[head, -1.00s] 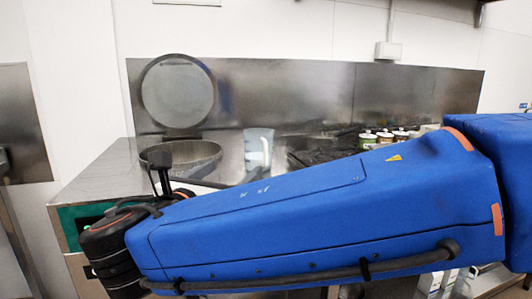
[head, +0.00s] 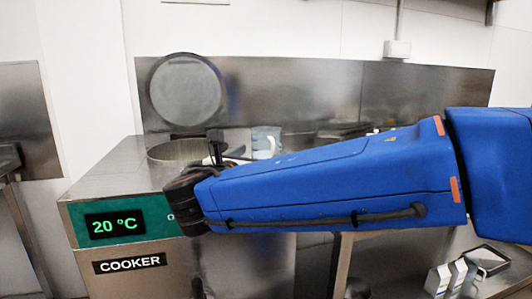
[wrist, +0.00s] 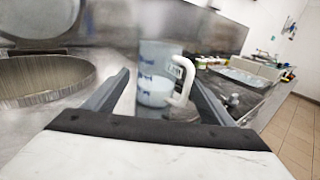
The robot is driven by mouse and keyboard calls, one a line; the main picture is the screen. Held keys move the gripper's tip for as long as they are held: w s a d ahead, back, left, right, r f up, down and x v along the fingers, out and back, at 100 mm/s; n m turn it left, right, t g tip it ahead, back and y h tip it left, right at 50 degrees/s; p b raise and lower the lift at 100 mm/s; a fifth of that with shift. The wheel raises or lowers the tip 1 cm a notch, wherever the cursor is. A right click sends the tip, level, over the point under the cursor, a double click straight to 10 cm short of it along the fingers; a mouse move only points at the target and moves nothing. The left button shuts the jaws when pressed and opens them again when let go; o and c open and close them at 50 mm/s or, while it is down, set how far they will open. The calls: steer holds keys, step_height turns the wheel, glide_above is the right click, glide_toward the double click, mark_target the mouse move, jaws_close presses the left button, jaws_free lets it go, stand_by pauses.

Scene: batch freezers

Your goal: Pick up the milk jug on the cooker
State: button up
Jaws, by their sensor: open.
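The milk jug (wrist: 158,68) is a clear jug with blue markings, a white handle on its right and some white milk at the bottom. It stands upright beyond my gripper (wrist: 160,80) in the wrist view, framed between the two spread fingers. The gripper is open and empty; I cannot tell how far the jug is from the fingertips. In the head view only the upper part of the jug (head: 266,139) shows above my blue arm. The cooker (head: 112,178) is a steel unit with a green panel reading 20 °C.
The cooker's round pot opening (wrist: 45,78) is left of the jug, with its raised round lid (head: 186,90) behind it. A steel splashback (head: 300,95) stands behind. In the wrist view, a counter with a sink (wrist: 250,75) and small containers lies to the right.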

mark_target(260, 149)
steer(key=x, duration=0.3)
steer(key=shift+w+a+r, duration=0.1)
steer(key=shift+w+r, duration=0.2)
steer(key=shift+w, duration=0.05)
steer(key=shift+x, duration=0.85)
steer(key=c, duration=1.2)
